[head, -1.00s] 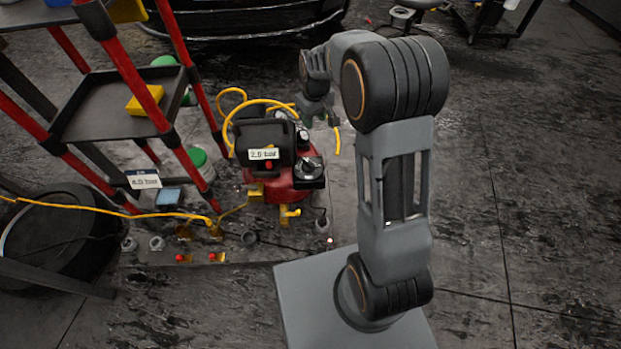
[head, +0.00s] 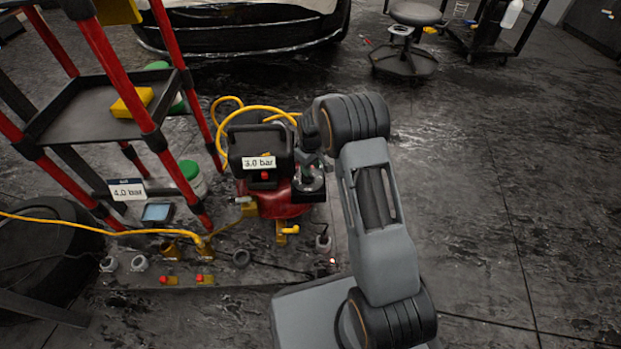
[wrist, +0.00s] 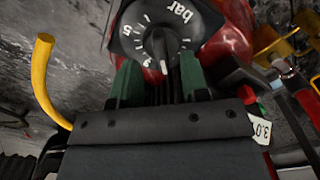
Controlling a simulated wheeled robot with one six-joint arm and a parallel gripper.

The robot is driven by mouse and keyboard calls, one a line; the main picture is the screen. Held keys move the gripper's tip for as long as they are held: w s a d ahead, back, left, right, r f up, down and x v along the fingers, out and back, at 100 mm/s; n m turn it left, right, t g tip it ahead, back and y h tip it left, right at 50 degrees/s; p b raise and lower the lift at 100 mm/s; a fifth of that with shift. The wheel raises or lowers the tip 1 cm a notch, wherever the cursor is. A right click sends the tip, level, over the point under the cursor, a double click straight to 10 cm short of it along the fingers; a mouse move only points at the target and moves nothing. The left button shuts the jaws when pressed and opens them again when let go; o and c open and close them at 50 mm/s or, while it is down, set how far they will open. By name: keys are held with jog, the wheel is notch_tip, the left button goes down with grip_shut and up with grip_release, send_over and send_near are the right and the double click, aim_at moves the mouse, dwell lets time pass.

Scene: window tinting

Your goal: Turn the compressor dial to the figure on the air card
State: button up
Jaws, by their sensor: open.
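The red compressor (head: 279,203) stands on the floor, left of my arm, with a display label (head: 259,163) reading 3.0 bar. Its black dial (wrist: 158,42) has white figures, the word "bar" and a pointer knob; in the head view the dial (head: 309,184) is partly covered by my wrist. The air card (head: 127,191) reads 4.0 bar, left of the compressor. My gripper (wrist: 157,75) is open at the dial, its green fingers apart at the near edge of the dial plate, left and right of the knob's line. Whether they touch the dial, I cannot tell.
A red-legged shelf cart (head: 150,100) stands left, by the card. Small fittings lie in front. A stool (head: 408,40) stands far back; the floor right of my arm is clear.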

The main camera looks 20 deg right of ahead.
jog(key=shift+f+b, duration=0.7)
jog(key=shift+f, duration=1.5)
grip_shut()
